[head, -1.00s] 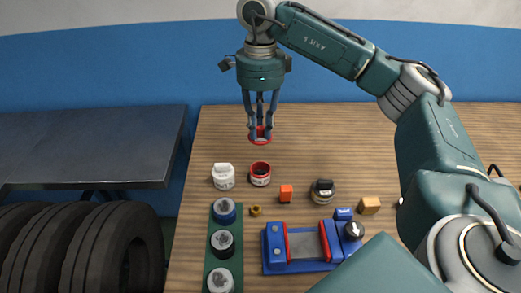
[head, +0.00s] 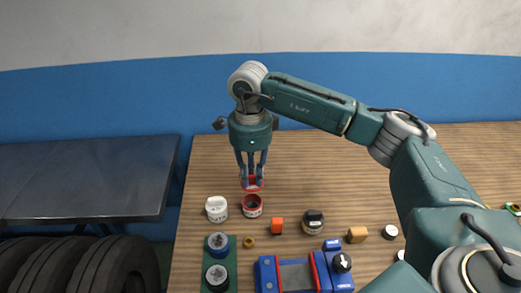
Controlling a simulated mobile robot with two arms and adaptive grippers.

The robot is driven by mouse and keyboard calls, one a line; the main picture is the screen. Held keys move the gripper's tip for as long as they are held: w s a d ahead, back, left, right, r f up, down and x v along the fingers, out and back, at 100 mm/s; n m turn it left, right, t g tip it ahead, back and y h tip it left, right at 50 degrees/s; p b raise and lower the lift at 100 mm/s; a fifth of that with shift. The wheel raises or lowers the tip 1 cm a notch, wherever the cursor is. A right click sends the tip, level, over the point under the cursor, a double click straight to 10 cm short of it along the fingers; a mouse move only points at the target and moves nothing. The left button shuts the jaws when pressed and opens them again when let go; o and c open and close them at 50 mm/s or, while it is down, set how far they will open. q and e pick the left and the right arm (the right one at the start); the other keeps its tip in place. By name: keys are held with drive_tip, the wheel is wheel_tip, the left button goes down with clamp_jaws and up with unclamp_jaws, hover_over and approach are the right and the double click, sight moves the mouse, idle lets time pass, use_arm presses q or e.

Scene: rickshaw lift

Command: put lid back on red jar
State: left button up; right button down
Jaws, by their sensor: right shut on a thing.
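The open red jar (head: 252,207) stands upright on the wooden table, with a red rim and a dark inside. My right gripper (head: 252,181) points down and is shut on the red lid (head: 253,187). The lid is just behind and above the jar's mouth in the picture, apart from it. The fingers hide part of the lid. My left gripper is not in view.
A white jar (head: 216,209) stands just left of the red jar. An orange block (head: 277,226), a brass ring (head: 248,241), a black-lidded jar (head: 313,222) and a blue vise (head: 292,274) are nearer. The table (head: 330,170) behind is clear.

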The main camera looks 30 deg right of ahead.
sight(252, 184)
drive_tip(key=shift+a+f+b, duration=0.1)
drive_tip(key=shift+f+b, duration=0.4)
drive_tip(key=shift+f, duration=0.5)
wheel_tip(252, 184, down, 3)
drive_tip(key=shift+s+f+b, duration=0.1)
drive_tip(key=shift+f+b, duration=0.05)
drive_tip(key=shift+b, duration=0.85)
drive_tip(key=shift+f+b, duration=0.55)
drive_tip(key=shift+f, duration=0.2)
drive_tip(key=shift+f+b, duration=0.15)
drive_tip(key=shift+b, duration=0.45)
idle(0.6)
drive_tip(key=c, duration=1)
unclamp_jaws()
